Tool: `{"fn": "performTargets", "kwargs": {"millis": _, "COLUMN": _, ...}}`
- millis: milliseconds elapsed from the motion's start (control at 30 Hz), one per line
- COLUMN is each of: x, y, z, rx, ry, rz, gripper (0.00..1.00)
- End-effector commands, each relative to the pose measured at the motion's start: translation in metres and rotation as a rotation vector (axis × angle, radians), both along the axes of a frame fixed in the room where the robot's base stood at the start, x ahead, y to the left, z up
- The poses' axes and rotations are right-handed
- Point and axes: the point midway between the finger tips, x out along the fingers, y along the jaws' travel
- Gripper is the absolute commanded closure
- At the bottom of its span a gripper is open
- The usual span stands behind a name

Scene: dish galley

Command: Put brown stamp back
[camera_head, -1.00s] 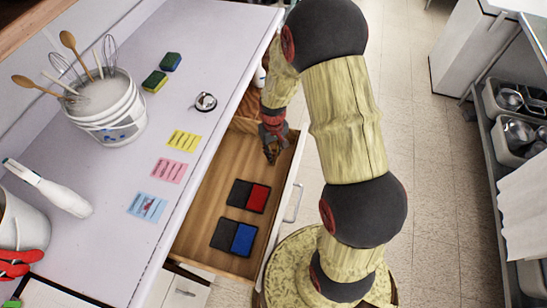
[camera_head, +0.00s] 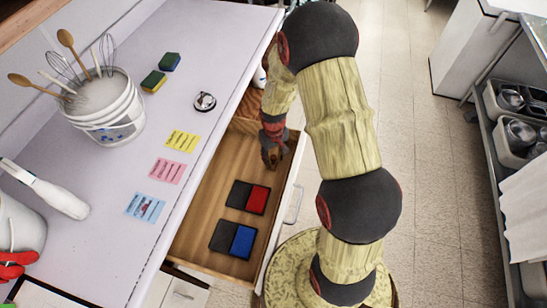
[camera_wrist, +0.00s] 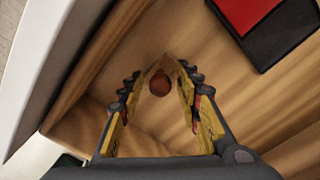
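The brown stamp's round knob (camera_wrist: 159,84) shows between my fingers in the wrist view, with a tan angular part behind it. It is inside the open wooden drawer (camera_head: 205,210), toward the drawer's far end. My gripper (camera_wrist: 160,78) points down into the drawer, with a finger on either side of the knob and a small gap showing on each side. In the head view my gripper (camera_head: 272,160) hides the stamp. Whether the stamp's base touches the drawer floor is unclear.
A red-and-black ink pad (camera_head: 258,199) and a blue-and-black one (camera_head: 242,241) lie in the drawer's nearer part. On the counter are yellow (camera_head: 182,141), pink (camera_head: 167,171) and blue (camera_head: 145,207) cards, a small metal item (camera_head: 205,101) and a utensil bucket (camera_head: 112,118). Drawer walls are close to my gripper.

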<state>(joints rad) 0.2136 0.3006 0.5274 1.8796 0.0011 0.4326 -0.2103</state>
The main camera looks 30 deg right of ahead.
Motion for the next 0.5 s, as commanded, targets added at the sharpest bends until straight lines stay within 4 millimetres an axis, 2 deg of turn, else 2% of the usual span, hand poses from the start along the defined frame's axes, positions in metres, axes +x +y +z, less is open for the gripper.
{"fn": "performTargets", "kwargs": {"millis": 333, "x": 0.000, "y": 0.000, "z": 0.003, "rx": 0.000, "ry": -0.001, "rz": 0.000, "gripper": 0.63}}
{"fn": "performTargets", "kwargs": {"millis": 500, "x": 0.001, "y": 0.000, "z": 0.023, "rx": -0.001, "ry": -0.002, "rz": 0.000, "gripper": 0.63}}
